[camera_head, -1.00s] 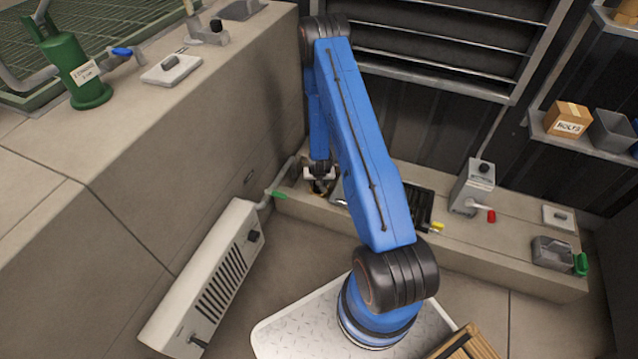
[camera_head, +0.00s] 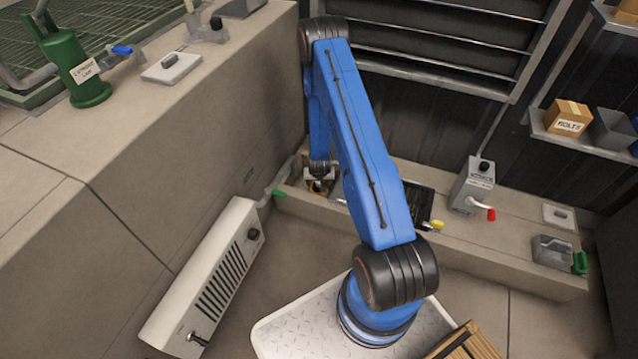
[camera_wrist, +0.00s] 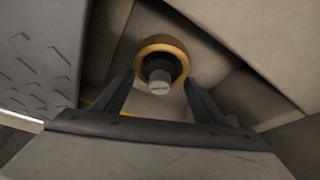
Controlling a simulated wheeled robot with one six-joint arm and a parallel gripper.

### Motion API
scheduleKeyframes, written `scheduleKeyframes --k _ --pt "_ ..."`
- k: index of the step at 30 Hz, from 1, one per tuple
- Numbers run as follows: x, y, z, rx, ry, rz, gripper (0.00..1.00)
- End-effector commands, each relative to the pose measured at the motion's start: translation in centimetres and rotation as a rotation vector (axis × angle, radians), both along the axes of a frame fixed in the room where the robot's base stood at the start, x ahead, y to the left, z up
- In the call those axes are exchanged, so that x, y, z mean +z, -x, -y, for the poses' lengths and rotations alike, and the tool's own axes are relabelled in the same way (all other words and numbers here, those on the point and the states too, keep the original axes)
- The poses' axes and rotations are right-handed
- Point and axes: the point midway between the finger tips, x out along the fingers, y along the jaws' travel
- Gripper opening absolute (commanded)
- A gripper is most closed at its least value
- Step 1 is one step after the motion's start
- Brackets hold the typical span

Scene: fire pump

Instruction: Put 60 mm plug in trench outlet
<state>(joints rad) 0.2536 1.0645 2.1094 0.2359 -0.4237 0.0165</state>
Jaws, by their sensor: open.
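In the wrist view the trench outlet shows as a brass-coloured ring (camera_wrist: 161,42). A dark round plug (camera_wrist: 173,66) with a pale grey end knob sits within the ring's outline. How deep it sits cannot be told. My gripper (camera_wrist: 158,80) is open, with one dark finger on each side of the plug and a visible gap to each. There the plug and outlet are too small and shaded to make out.
A dark grate (camera_head: 419,203) and a grey box with a red lever (camera_head: 474,188) are to the right. A white heater (camera_head: 212,280) stands at left.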

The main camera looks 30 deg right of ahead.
Motion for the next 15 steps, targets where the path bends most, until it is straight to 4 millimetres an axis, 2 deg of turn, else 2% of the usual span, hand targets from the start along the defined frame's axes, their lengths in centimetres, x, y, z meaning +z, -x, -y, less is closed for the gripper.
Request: scheduleKeyframes --k 7,15 --pt "1.8 0.1 -0.1 0.000 0.000 0.001 0.64" --pt "5.9 1.6 -0.9 0.000 0.000 0.001 0.64"
